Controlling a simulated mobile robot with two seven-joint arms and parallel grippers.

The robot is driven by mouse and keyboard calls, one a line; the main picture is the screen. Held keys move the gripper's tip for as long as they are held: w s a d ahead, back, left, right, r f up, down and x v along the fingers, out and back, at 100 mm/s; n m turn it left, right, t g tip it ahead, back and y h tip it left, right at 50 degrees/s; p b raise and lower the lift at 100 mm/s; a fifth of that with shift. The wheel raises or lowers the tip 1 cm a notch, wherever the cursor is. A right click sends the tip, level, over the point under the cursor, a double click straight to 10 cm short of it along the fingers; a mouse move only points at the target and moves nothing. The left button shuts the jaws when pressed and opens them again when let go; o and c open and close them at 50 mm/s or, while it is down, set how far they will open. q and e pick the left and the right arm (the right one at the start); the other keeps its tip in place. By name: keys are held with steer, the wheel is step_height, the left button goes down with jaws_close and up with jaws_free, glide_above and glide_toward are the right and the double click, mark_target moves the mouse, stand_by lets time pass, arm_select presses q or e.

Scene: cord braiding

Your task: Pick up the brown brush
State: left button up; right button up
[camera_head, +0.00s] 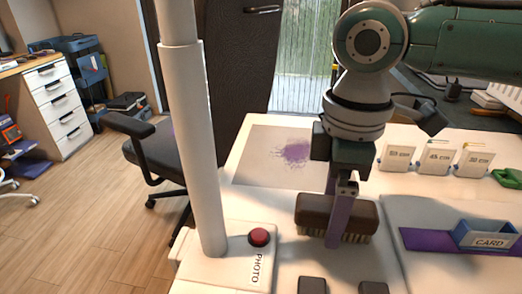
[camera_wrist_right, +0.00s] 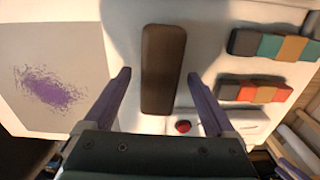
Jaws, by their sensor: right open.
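The brown brush (camera_head: 310,209) lies on the white table, its pale bristles facing down. It also shows in the right wrist view (camera_wrist_right: 162,70) as a long dark-brown block. My right gripper (camera_head: 337,238) is over the brush in the head view, with one purple finger down in front of its near side. In the right wrist view my right gripper (camera_wrist_right: 159,75) is open, with one finger on each side of the brush and gaps between. The far finger is mostly hidden in the head view. My left gripper is not in view.
A sheet with a purple smudge (camera_head: 260,170) lies behind left of the brush. A red button (camera_head: 259,237) sits on a panel beside a white pole (camera_head: 195,150). Several small cards (camera_head: 437,160) stand at the back right, and a blue card holder (camera_head: 487,234) stands at the right.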

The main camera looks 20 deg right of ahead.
steer(key=shift+c, duration=0.2)
jaws_close()
stand_by(0.5)
